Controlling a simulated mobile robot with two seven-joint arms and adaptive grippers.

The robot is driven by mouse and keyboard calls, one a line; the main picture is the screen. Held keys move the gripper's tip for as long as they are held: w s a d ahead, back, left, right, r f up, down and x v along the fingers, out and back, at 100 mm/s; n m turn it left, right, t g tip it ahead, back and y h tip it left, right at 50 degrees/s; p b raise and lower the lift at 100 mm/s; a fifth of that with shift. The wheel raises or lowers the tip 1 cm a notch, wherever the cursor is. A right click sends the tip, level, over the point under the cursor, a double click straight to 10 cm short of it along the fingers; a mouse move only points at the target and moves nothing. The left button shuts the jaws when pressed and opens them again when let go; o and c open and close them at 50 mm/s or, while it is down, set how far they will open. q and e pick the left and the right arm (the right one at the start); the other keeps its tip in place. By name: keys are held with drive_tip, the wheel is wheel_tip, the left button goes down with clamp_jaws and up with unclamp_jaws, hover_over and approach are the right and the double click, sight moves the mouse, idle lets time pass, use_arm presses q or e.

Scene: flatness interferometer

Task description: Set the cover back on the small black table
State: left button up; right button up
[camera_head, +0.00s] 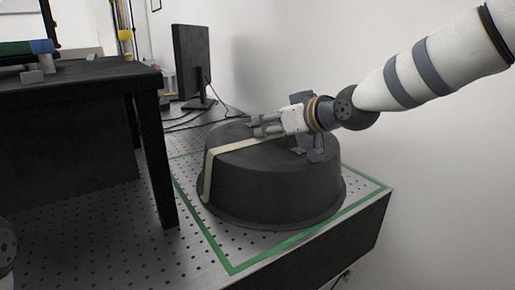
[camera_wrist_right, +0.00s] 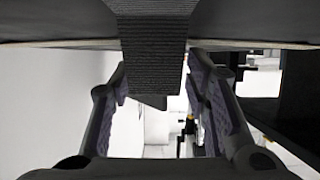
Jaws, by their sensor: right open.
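The cover (camera_head: 275,185) is a large dark round dome with a flat top and a cream strip (camera_head: 207,175) running across it and down its side. It stands on the perforated bench inside a green outline. The small black table (camera_head: 75,78) stands to its left. My right gripper (camera_head: 258,126) reaches in from the right over the cover's top, open. In the wrist view a ribbed dark piece (camera_wrist_right: 153,40) shows between the open fingers (camera_wrist_right: 158,95); I cannot tell whether they touch it.
The perforated bench (camera_head: 110,235) has a green square (camera_head: 285,247) marked around the cover. A black monitor (camera_head: 191,62) stands behind. A white wall (camera_head: 440,200) is close on the right. A green and blue object (camera_head: 25,48) lies on the table's far left.

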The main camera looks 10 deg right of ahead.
drive_tip(key=shift+w, duration=0.1)
drive_tip(key=shift+s+d+r, duration=0.15)
drive_tip(key=shift+s+d, duration=0.05)
drive_tip(key=shift+s, duration=0.15)
drive_tip(key=shift+s+d+r, duration=0.1)
drive_tip(key=shift+s+d, duration=0.05)
drive_tip(key=shift+s, duration=0.15)
drive_tip(key=c, duration=0.9)
drive_tip(key=shift+w, duration=0.2)
clamp_jaws()
